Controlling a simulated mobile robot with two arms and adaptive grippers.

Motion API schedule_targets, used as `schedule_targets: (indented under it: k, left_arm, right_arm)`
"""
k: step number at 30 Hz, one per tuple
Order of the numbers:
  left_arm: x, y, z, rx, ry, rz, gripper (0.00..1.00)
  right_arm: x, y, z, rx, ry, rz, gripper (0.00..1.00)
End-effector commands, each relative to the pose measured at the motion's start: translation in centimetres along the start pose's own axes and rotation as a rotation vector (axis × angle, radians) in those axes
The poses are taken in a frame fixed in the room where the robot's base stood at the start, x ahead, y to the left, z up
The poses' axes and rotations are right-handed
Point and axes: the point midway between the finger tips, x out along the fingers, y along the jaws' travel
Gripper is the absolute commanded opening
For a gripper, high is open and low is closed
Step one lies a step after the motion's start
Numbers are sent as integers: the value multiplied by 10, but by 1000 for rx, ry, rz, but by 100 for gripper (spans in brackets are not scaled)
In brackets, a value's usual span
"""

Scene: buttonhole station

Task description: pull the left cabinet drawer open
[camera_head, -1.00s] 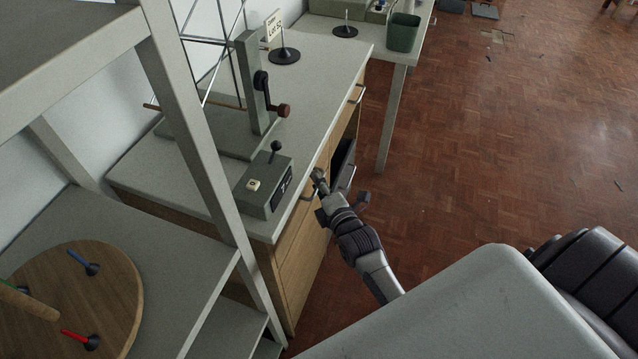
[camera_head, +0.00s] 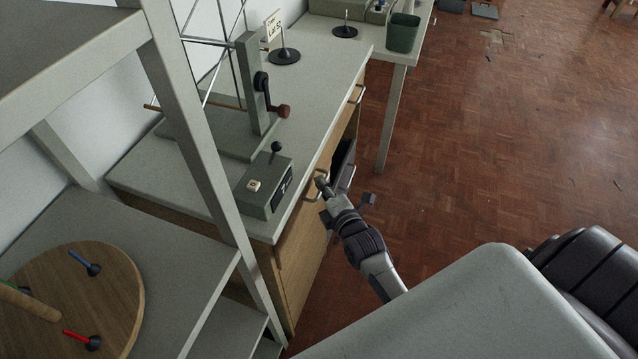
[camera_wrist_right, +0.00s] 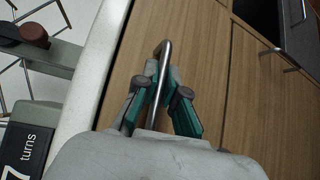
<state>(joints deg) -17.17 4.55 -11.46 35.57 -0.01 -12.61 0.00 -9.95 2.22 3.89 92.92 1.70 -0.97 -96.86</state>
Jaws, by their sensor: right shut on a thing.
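The left cabinet drawer has a wooden front (camera_wrist_right: 204,50) and a curved metal handle (camera_wrist_right: 165,47). The handle also shows in the head view (camera_head: 312,199), just below the edge of the grey worktop. My right gripper (camera_head: 322,184) is at this handle, reaching in from the lower right. In the right wrist view the teal-padded fingers of the gripper (camera_wrist_right: 164,78) are shut on the handle bar, one on each side. The drawer's inside does not show, and I cannot tell how far the front stands out. My left gripper is out of view.
The worktop (camera_head: 328,75) carries a grey box with a lever (camera_head: 266,187) and an upright crank stand (camera_head: 254,90). A shelf post (camera_head: 190,120) stands at left.

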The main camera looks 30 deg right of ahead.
Motion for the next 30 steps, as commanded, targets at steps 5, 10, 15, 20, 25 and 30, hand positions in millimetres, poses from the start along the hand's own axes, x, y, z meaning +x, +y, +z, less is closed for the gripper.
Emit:
schedule_targets:
  k: [5,10,15,20,25,30]
  left_arm:
    - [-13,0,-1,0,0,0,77]
    - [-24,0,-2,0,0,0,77]
    - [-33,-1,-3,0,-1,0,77]
    - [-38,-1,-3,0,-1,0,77]
    - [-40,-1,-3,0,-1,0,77]
    - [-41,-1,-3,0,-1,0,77]
  right_arm:
    - [-22,-5,22,-6,1,-7,0]
    - [-53,-14,52,-6,1,-10,0]
    - [-86,-24,84,-4,2,-9,0]
    - [-114,-32,113,-3,1,-9,0]
    - [-138,-40,137,-2,1,-7,0]
    - [-156,-45,154,1,0,-7,0]
